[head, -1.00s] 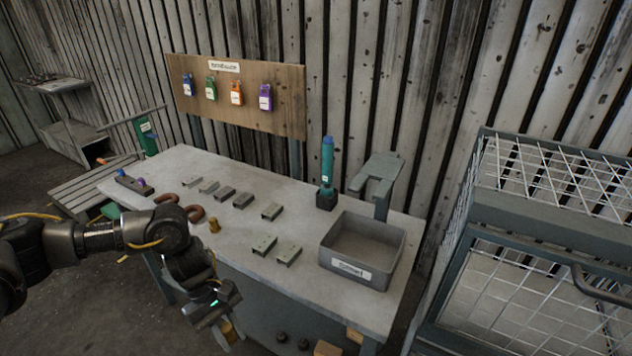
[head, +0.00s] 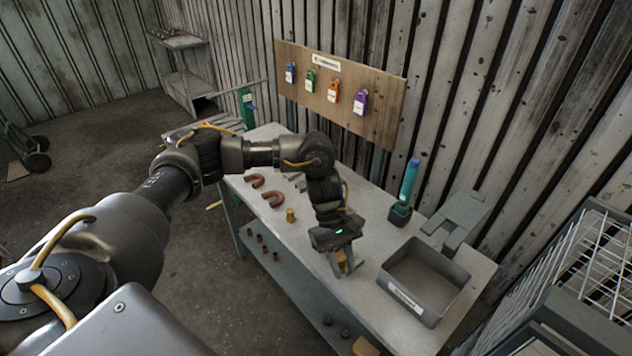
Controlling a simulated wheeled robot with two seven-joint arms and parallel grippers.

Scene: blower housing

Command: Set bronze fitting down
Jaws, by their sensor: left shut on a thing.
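My left gripper (head: 343,264) reaches over the workbench (head: 368,316), fingers pointing down, close to the left of the grey bin. It is shut on a bronze fitting (head: 343,258), a small brass-coloured piece mostly hidden between the fingers. Whether the fitting touches the bench top I cannot tell. A second bronze-coloured fitting (head: 290,215) stands on the bench to the left of my gripper. My right gripper is not in view.
The grey bin (head: 405,297) with a label stands right of my gripper. A teal bottle (head: 409,181) stands in a dark holder behind. My arm hides grey blocks. A wire cage (head: 590,262) is at the right.

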